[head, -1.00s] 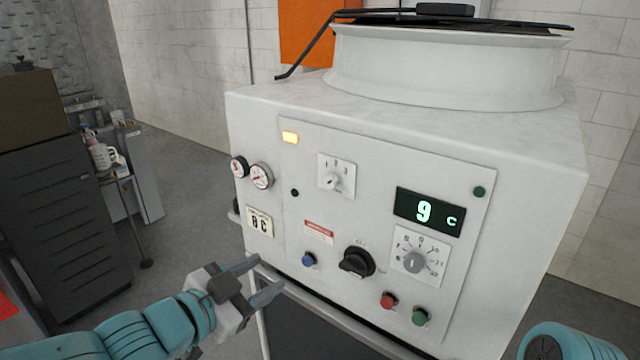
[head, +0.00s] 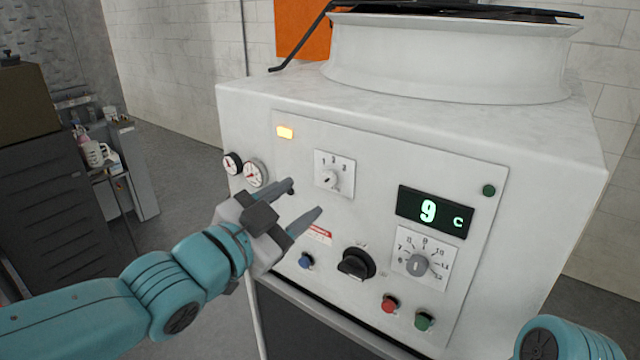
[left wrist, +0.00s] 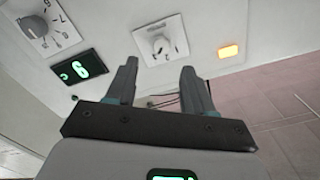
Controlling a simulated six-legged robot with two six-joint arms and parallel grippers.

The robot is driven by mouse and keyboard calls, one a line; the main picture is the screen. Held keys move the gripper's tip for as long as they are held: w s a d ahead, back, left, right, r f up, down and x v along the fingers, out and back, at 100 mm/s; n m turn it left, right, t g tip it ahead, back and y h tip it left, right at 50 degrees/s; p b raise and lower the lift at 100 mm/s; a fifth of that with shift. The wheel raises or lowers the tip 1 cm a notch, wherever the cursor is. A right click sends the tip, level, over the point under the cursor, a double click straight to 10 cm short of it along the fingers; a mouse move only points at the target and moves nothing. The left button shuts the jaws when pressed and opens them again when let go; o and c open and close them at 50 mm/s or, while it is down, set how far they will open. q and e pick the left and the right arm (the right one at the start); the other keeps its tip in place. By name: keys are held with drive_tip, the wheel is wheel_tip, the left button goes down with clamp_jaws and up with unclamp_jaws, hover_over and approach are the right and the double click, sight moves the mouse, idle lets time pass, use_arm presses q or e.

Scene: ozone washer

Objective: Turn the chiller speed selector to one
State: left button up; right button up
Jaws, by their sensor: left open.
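The speed selector (head: 331,179) is a small light knob on a white plate marked 1, 2, 3, at the upper left of the white machine's front panel. It also shows in the left wrist view (left wrist: 160,46), beyond and between the fingertips. Its exact setting is too small to tell. My left gripper (head: 305,197) is open and empty, just below and left of the selector in the head view, apart from it. Its two grey fingers also show in the left wrist view (left wrist: 158,66). My right gripper is out of view.
The panel also carries a lit amber lamp (head: 285,132), a display reading 9 C (head: 435,211), a second dial (head: 416,264), a black rotary switch (head: 356,263), and red (head: 390,303) and green (head: 424,320) buttons. Two gauges (head: 244,169) sit left of the selector.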

sight(325, 181)
use_arm(q)
drive_tip(key=p+x, duration=0.1)
drive_tip(key=x, duration=0.6)
drive_tip(key=shift+w, duration=0.1)
drive_tip(key=shift+a, duration=0.1)
clamp_jaws()
